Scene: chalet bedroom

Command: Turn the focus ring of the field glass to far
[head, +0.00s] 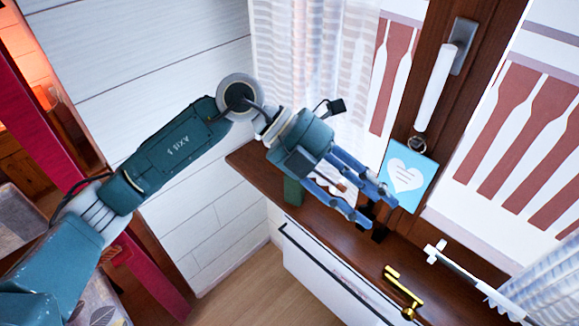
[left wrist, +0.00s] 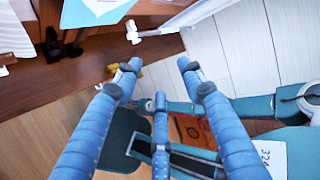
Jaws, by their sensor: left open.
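My left gripper (head: 380,211) reaches in over the wooden sill, with its blue fingers spread open and nothing seen between them. It also shows open in the left wrist view (left wrist: 158,68). A small black object (head: 379,235) stands on the sill by the fingertips, partly hidden by them in the head view. It may be the field glass, but its form and focus ring cannot be made out. A dark object at the upper left of the left wrist view (left wrist: 52,46) looks like the same one, apart from the fingers. My right gripper is not in view.
A blue card with a white heart (head: 408,177) stands close beyond the fingertips. A green object (head: 293,191) is on the sill (head: 330,228) behind the gripper. A brass object (head: 402,289) and a white rod-like object (head: 450,264) lie nearer the right. The window handle (head: 435,85) is above.

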